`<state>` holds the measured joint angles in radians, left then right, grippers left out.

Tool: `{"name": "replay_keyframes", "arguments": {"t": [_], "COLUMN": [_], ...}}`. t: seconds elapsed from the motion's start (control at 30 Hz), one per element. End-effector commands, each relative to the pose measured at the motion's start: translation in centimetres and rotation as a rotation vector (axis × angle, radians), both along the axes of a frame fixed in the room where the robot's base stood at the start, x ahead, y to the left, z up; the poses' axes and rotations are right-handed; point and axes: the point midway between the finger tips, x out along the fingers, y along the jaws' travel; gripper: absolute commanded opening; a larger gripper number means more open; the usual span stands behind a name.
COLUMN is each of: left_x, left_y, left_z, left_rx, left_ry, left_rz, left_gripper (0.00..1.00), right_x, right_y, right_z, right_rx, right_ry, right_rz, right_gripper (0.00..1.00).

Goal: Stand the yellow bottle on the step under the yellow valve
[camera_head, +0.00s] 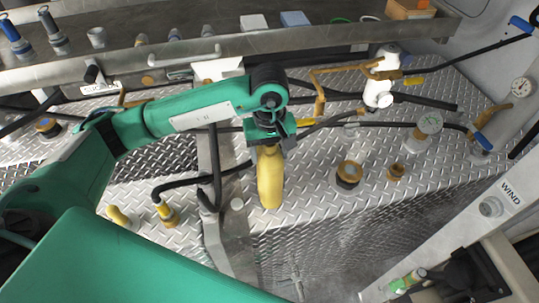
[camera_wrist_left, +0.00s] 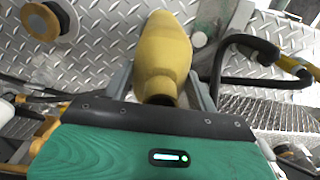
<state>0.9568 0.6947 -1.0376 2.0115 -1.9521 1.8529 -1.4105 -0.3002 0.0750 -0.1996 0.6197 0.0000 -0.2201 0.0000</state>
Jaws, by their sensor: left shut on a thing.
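The yellow bottle (camera_head: 270,180) hangs below my left gripper (camera_head: 271,143), its neck end at the jaws and its wide body pointing down. My left gripper is shut on it. In the left wrist view the bottle (camera_wrist_left: 163,55) sits between the two grey fingers. I cannot tell whether its base touches the diamond-plate step (camera_head: 315,190) behind it. A yellow lever (camera_head: 413,82) shows beside a white filter, and a yellow fitting (camera_head: 167,213) on a black hose is lower left. I cannot tell which is the yellow valve. My right gripper is not in view.
A round black and tan cap (camera_head: 348,174) and a small brass fitting (camera_head: 396,172) stand on the plate right of the bottle. A grey post (camera_head: 212,165) and black hoses are close on its left. A metal shelf (camera_head: 130,65) runs along the back.

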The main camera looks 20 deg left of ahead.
Motion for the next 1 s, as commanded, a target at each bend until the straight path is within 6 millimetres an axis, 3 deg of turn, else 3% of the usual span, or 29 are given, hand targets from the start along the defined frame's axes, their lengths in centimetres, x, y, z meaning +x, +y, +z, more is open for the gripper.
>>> {"name": "replay_keyframes", "arguments": {"t": [0.2, 0.63, 0.67, 0.7, 0.77, 1.0], "left_x": [0.0, 0.0, 0.0, 0.0, 0.0, 0.0], "left_y": [0.0, 0.0, 0.0, 0.0, 0.0, 0.0], "left_z": [-2.4, -3.0, -3.0, -2.9, -2.9, -2.9], "left_rx": [0.001, 0.001, 0.001, 0.001, 0.000, 0.000], "left_ry": [0.002, -0.001, 0.001, 0.001, 0.001, 0.001], "left_rz": [0.001, 0.000, 0.000, 0.000, 0.000, 0.000], "left_gripper": [0.00, 0.00, 0.62, 0.70, 0.80, 0.80], "right_x": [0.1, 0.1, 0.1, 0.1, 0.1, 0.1], "right_y": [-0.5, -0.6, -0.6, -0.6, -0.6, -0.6], "right_z": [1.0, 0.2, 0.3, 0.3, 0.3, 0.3], "right_rx": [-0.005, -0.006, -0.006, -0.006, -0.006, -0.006], "right_ry": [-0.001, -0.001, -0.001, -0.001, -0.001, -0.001], "right_rz": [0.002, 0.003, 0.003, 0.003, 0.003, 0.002], "right_gripper": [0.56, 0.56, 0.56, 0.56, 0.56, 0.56]}}
